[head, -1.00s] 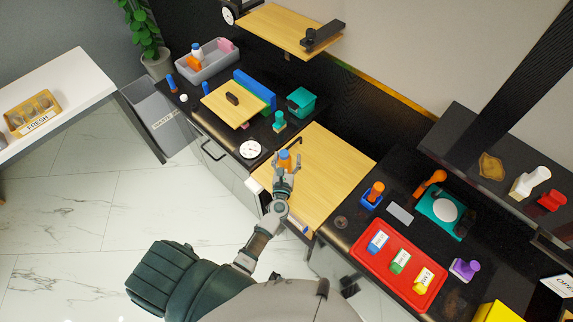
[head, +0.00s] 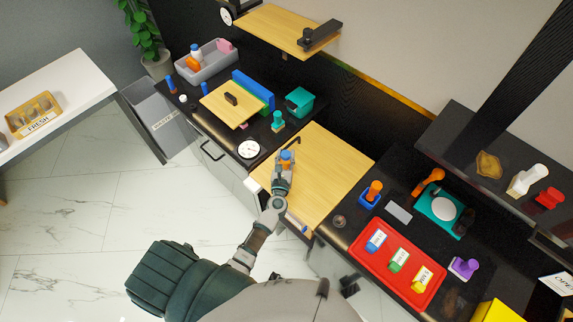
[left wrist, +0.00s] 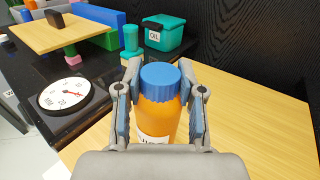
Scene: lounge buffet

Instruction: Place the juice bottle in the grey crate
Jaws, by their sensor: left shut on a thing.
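The juice bottle (left wrist: 160,110) is orange with a blue cap and a white label, and stands upright on the wooden surface. My left gripper (head: 284,168) is shut on it, with one finger on each side of the bottle in the left wrist view. In the head view only the bottle's top (head: 286,156) shows between the fingers. The grey crate (head: 207,70) stands at the far back left of the black counter. My right gripper is not in view.
Between bottle and crate are a round dial (head: 249,149), a teal bottle (head: 278,121), a teal box (head: 299,102) and a raised wooden board (head: 232,103). A wooden shelf (head: 285,30) hangs above the back. A red tray (head: 384,275) is at the right.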

